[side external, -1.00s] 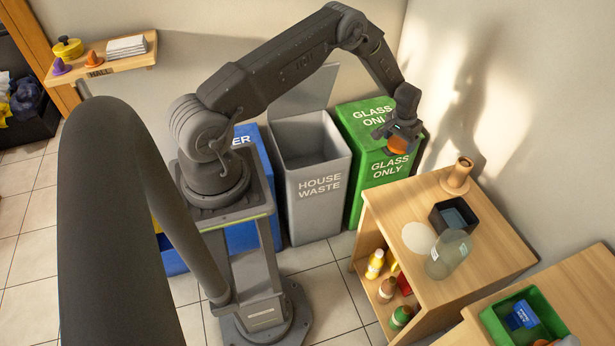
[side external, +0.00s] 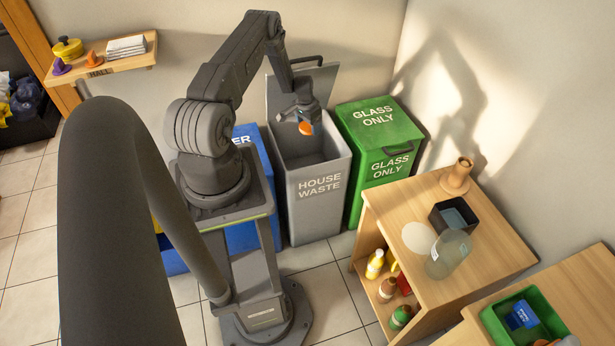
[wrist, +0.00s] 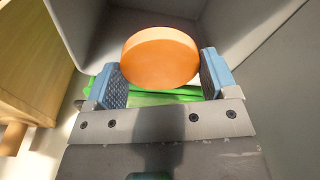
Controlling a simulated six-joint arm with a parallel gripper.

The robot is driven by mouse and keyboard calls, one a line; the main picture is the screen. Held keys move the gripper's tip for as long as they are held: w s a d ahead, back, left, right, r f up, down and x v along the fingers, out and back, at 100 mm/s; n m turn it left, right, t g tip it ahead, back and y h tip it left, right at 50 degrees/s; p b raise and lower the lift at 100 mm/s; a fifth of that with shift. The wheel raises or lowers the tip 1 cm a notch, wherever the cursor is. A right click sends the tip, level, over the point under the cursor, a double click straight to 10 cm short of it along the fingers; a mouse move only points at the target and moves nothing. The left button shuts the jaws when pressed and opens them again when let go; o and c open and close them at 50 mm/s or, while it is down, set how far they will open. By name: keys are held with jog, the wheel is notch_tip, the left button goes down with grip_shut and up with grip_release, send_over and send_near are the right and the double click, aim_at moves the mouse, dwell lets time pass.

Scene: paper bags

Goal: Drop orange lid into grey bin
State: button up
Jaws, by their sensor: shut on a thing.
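The orange lid (side external: 306,128) is a round disc held between the fingertips of my gripper (side external: 304,119), above the mouth of the grey bin. In the wrist view the orange lid (wrist: 160,57) sits between the two blue pads of my gripper (wrist: 163,80). The grey bin (side external: 318,190) is marked HOUSE WASTE, and its hinged cover (side external: 323,80) stands open at the back. The bin's inner walls (wrist: 92,38) show around the lid in the wrist view. The bin's floor is hidden in the side view.
A shut green GLASS ONLY bin (side external: 378,150) stands right of the grey bin, and a blue bin (side external: 240,236) stands left. A wooden shelf unit (side external: 400,205) at the right bears a clear bottle (side external: 448,256) and a black box (side external: 453,217).

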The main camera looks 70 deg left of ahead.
jog(key=shift+f, duration=2.9)
jog(key=o, duration=0.8)
jog(key=shift+r, duration=0.1)
jog(key=r, duration=0.4)
jog(key=s+r, duration=0.1)
jog(key=r, duration=0.8)
jog(key=shift+s+d+r, duration=0.3)
jog(key=shift+d, duration=0.05)
